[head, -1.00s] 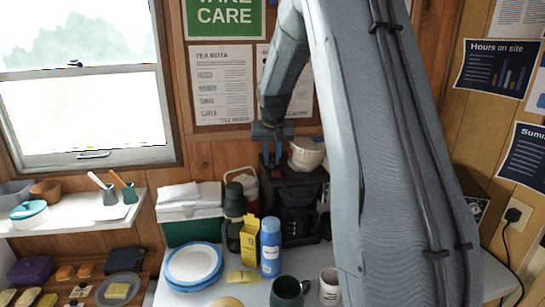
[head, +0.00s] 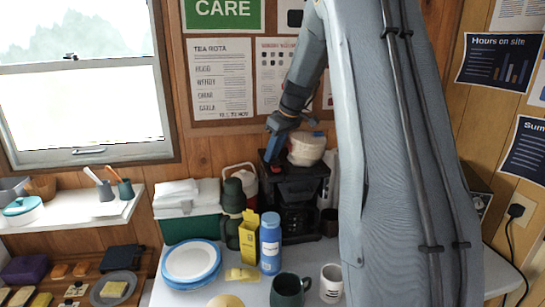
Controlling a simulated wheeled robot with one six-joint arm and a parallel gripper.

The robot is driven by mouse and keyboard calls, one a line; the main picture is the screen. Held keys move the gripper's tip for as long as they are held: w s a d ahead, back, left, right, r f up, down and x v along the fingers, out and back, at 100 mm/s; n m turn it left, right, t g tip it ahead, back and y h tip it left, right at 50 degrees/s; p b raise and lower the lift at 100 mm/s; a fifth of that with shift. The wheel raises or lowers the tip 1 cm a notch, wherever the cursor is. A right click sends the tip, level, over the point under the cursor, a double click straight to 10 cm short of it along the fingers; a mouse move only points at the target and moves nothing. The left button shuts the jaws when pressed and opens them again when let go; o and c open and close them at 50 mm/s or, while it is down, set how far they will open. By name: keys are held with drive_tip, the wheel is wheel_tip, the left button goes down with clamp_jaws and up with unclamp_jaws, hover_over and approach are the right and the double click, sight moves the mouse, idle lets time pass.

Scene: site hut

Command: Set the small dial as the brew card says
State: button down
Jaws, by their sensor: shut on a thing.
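The black coffee machine (head: 298,186) stands against the back wall on the table. A small red knob (head: 276,169) shows at the top left of the machine, partly covered by my fingers; it looks like the small dial, but its marks are too small to read. My gripper (head: 268,159) reaches down from the upper right, tilted, and is shut on this knob. A pale filter basket or bowl (head: 306,149) sits on top of the machine, just right of my gripper. I cannot pick out the brew card for sure; a pinned sheet with rows of squares (head: 273,72) is partly hidden by my arm.
A dark mug (head: 288,291) and white mug (head: 331,284) are at the front. White plates (head: 191,262) lie left. My arm hides the table's right part.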

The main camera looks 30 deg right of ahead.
drive_tip(key=shift+n, duration=0.5)
drive_tip(key=shift+b, duration=0.3)
drive_tip(key=c, duration=1.6)
unclamp_jaws()
drive_tip(key=shift+o, duration=0.2)
drive_tip(key=b+v, duration=0.2)
drive_tip(key=v, duration=0.6)
drive_tip(key=shift+d, duration=0.2)
drive_tip(key=shift+w, duration=0.1)
